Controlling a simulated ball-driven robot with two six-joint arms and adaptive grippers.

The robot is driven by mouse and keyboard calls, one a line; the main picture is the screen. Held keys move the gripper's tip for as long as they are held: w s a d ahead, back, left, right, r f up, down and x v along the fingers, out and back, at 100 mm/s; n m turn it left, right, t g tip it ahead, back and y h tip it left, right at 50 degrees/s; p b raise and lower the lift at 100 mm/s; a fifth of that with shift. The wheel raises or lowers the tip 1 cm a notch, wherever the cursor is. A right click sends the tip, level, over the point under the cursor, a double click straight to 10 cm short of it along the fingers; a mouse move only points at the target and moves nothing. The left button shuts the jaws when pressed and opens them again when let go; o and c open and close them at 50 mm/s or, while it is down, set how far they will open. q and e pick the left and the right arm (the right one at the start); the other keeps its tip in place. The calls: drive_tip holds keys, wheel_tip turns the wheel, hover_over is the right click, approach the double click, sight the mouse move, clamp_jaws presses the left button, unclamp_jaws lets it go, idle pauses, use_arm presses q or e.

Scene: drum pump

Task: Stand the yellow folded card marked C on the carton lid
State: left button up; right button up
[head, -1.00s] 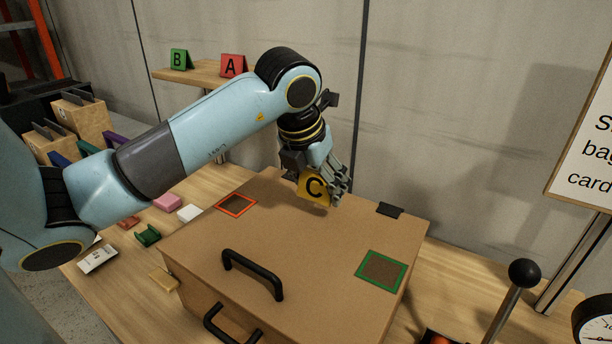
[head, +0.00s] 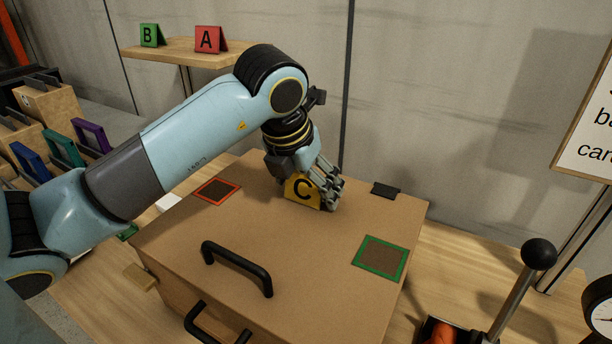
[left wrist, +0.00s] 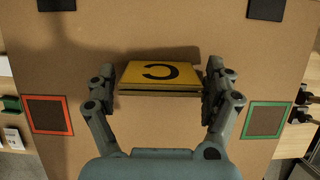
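The yellow folded card marked C (head: 303,190) is upright at the carton lid (head: 240,220), toward the far side between the red-framed and green-framed squares. My left gripper (head: 314,186) has its fingers on both sides of the card. In the left wrist view the card (left wrist: 160,73) spans between the two fingers (left wrist: 160,92), which press on its ends. The card's lower edge looks at or very near the lid; I cannot tell whether it touches. My right gripper is not in view.
A black handle (head: 237,268) rises from the lid's front. A red-framed square (head: 216,189) and a green-framed square (head: 380,258) mark the lid. Green card B (head: 151,36) and red card A (head: 209,40) stand on a shelf behind. A black-knobbed lever (head: 539,254) stands right.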

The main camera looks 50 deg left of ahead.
use_arm(q)
drive_tip(key=shift+o, duration=0.3)
drive_tip(key=shift+d, duration=0.1)
drive_tip(key=shift+r, duration=0.15)
drive_tip(key=shift+r, duration=0.3)
drive_tip(key=v, duration=1.1)
drive_tip(key=shift+s+r, duration=0.2)
drive_tip(key=shift+s, duration=0.05)
